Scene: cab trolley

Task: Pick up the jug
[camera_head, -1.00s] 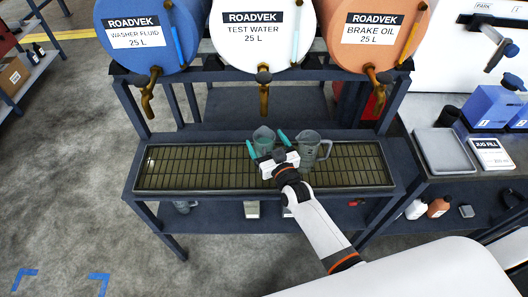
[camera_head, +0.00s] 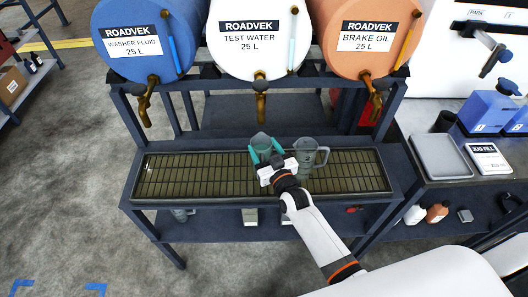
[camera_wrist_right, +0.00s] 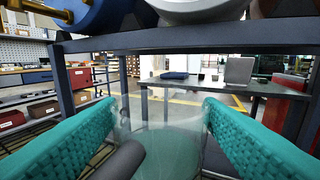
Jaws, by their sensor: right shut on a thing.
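A translucent grey-green jug (camera_head: 261,141) stands over the grated drip tray (camera_head: 200,177), below the middle drum. My right gripper (camera_head: 266,154) is shut on this jug, with one teal finger on each side of it. In the right wrist view the clear jug (camera_wrist_right: 165,135) fills the space between the fingers, and its dark handle (camera_wrist_right: 122,160) points towards the camera. I cannot tell whether its base touches the grate. A second grey jug (camera_head: 308,154) with a handle stands just right of the gripper. My left gripper is not in view.
A blue washer fluid drum (camera_head: 140,25), a white test water drum (camera_head: 252,50) and an orange brake oil drum (camera_head: 360,55) lie above, with brass taps hanging over the tray. The tray's left half is clear.

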